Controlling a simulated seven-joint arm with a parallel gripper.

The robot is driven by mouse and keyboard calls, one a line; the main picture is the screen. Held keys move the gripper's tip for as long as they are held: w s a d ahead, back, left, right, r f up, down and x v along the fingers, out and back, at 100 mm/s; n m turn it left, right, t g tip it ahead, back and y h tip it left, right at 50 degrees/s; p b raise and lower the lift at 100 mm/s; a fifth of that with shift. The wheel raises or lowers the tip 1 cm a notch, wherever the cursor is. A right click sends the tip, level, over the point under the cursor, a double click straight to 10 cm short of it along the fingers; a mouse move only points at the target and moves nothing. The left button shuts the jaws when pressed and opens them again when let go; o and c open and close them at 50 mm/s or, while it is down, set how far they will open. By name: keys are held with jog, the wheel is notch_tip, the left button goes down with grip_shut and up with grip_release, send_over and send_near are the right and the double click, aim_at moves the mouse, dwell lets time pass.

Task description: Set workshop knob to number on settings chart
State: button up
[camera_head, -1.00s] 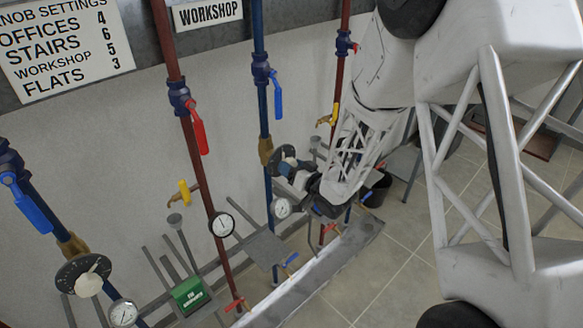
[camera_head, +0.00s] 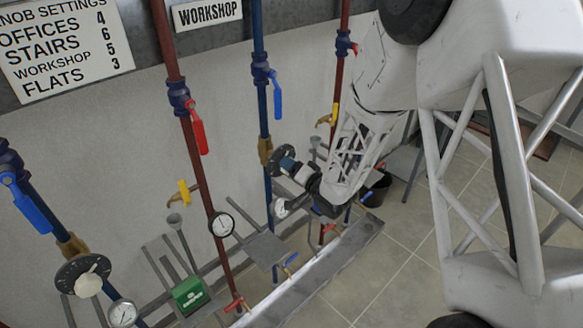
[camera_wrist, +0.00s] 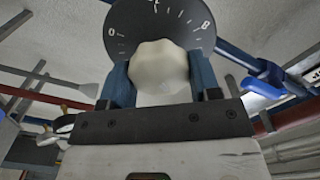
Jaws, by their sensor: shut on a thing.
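The settings chart (camera_head: 62,47) at top left reads offices 4, stairs 6, workshop 5, flats 3. The WORKSHOP sign (camera_head: 207,14) hangs above the middle blue pipe. The black workshop dial (camera_head: 279,157) is on that pipe. In the wrist view the dial (camera_wrist: 128,26) shows a 0 at its left and an 8 at its right. The pale faceted knob (camera_wrist: 160,66) is at its centre, between the blue fingers of my gripper (camera_wrist: 160,75), which is shut on it. The knob's pointer mark is not clear. In the head view my gripper (camera_head: 296,171) hides the knob.
Another dial with a pale knob (camera_head: 88,285) is at lower left. Red-handled (camera_head: 199,133) and blue-handled (camera_head: 277,98) valves, yellow taps and round gauges (camera_head: 221,223) stand close around. A grey trough (camera_head: 318,272) runs below. The tiled floor at right is partly open.

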jog(key=o, duration=0.9)
jog(key=shift+o, duration=0.2)
jog(key=v, duration=0.7)
jog(key=shift+s+d, duration=0.3)
jog(key=shift+s, duration=0.05)
jog(key=shift+r, duration=0.15)
